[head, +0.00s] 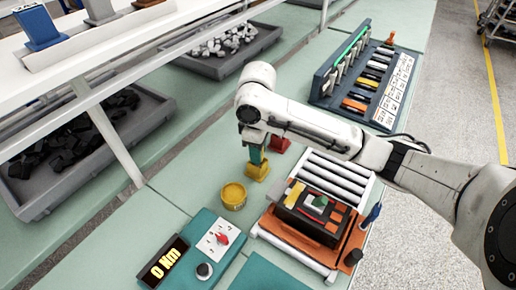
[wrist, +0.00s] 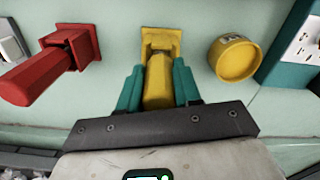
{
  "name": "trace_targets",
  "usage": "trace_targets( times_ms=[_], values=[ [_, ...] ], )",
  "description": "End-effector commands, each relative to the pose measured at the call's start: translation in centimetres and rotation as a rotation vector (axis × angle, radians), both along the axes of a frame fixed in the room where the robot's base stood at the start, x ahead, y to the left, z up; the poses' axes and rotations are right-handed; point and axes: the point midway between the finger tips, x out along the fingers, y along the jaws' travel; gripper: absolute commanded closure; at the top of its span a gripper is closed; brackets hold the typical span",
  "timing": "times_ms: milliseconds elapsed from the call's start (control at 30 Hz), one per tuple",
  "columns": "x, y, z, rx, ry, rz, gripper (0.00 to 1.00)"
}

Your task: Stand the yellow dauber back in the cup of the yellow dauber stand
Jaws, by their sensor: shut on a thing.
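The yellow dauber (wrist: 158,85) is between the two teal fingers of my gripper (wrist: 159,92) in the wrist view, and the gripper is shut on it. The yellow dauber stand (wrist: 160,35) is directly beyond the dauber, lined up with it; its square base rests on the bench. The dauber's lower end and the stand's cup overlap in this view, so I cannot tell how deep the dauber sits. In the head view my gripper (head: 257,154) is right above the yellow stand (head: 257,171), and the fingers hide most of the dauber.
A red dauber in its red stand (head: 279,145) is close beside; it also shows in the wrist view (wrist: 70,50). A yellow round pot (head: 233,196) is on the other side. A roller track holds a dark breaker (head: 312,212). Green bench is clear to the left.

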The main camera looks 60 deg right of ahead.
Motion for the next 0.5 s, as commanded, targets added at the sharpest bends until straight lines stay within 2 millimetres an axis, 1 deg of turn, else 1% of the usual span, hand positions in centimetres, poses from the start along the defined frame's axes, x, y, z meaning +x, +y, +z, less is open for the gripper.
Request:
trace_targets(
  times_ms=[100, 133, 433, 500],
  values=[
    [0.00, 0.00, -0.34, 0.000, 0.000, 0.000, 0.97],
    [0.00, -0.01, -0.32, 0.000, 0.000, 0.000, 0.66],
    [0.00, -0.01, -0.25, 0.000, 0.000, 0.000, 0.37],
    [0.00, -0.01, -0.25, 0.000, 0.000, 0.000, 0.37]
  ],
)
